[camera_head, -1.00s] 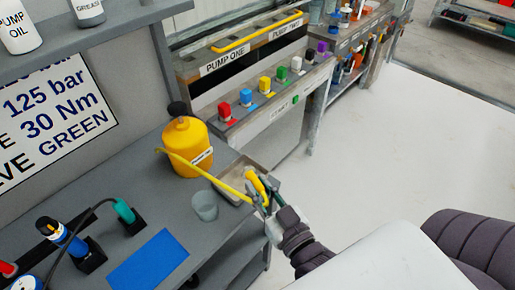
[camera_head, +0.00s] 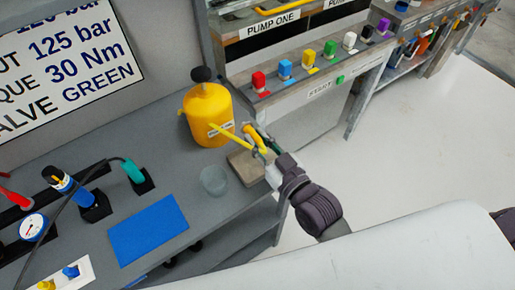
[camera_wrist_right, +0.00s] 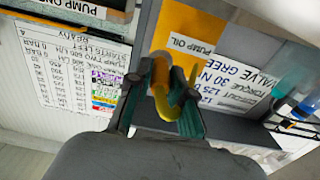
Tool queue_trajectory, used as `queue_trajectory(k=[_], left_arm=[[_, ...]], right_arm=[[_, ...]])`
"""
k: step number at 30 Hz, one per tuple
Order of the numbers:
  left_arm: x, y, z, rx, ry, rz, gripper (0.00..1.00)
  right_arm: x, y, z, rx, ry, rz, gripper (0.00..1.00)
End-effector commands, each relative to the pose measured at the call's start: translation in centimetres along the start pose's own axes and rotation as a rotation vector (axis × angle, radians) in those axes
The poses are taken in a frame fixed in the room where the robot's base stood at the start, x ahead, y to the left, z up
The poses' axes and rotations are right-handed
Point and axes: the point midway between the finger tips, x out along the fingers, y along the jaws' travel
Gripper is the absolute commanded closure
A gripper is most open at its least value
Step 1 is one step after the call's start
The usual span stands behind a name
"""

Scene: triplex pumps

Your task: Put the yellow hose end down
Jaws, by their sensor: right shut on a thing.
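My right gripper (camera_head: 262,148) is shut on the yellow hose end (camera_head: 257,134). It holds it over the small grey-brown tray (camera_head: 243,170) at the bench's right edge; the exact height is unclear. The thin yellow hose (camera_head: 226,134) runs left toward the yellow oil can (camera_head: 207,112) with a black cap. In the right wrist view the hose end (camera_wrist_right: 163,76) sits between the two green fingers of the right gripper (camera_wrist_right: 163,104), with the can's PUMP OIL label (camera_wrist_right: 191,46) behind. My left gripper is not in view.
A clear cup (camera_head: 214,181) stands beside the tray. A blue mat (camera_head: 148,231) lies on the grey bench (camera_head: 105,178). Tools in holders, including a green-handled one (camera_head: 134,172), stand at left. The pump panel with coloured knobs (camera_head: 285,69) is behind. White floor is open at right.

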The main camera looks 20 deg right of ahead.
Motion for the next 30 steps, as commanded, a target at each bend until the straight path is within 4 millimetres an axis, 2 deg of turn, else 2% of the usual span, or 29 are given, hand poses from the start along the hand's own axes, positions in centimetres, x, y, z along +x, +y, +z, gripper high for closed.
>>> queue_trajectory(k=[3, 9, 12, 20, 29, 30], left_arm=[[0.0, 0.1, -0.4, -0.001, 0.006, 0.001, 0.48], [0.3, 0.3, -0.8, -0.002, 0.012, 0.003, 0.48], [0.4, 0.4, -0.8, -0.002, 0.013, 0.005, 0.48], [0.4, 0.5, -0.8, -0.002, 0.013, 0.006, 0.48], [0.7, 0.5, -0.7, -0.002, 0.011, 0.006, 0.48], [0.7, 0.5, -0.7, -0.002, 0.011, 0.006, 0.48]], right_arm=[[0.6, 0.1, 0.6, 0.000, 0.000, 0.000, 1.00], [0.5, 0.1, 3.5, 0.000, -0.002, 0.000, 1.00], [0.5, 0.1, 4.3, 0.000, 0.000, 0.000, 1.00], [0.5, 0.1, 4.3, 0.000, 0.001, 0.000, 1.00], [0.5, 0.1, 5.2, -0.001, 0.000, 0.000, 1.00], [0.5, 0.1, 5.2, -0.001, 0.000, 0.000, 0.76]])
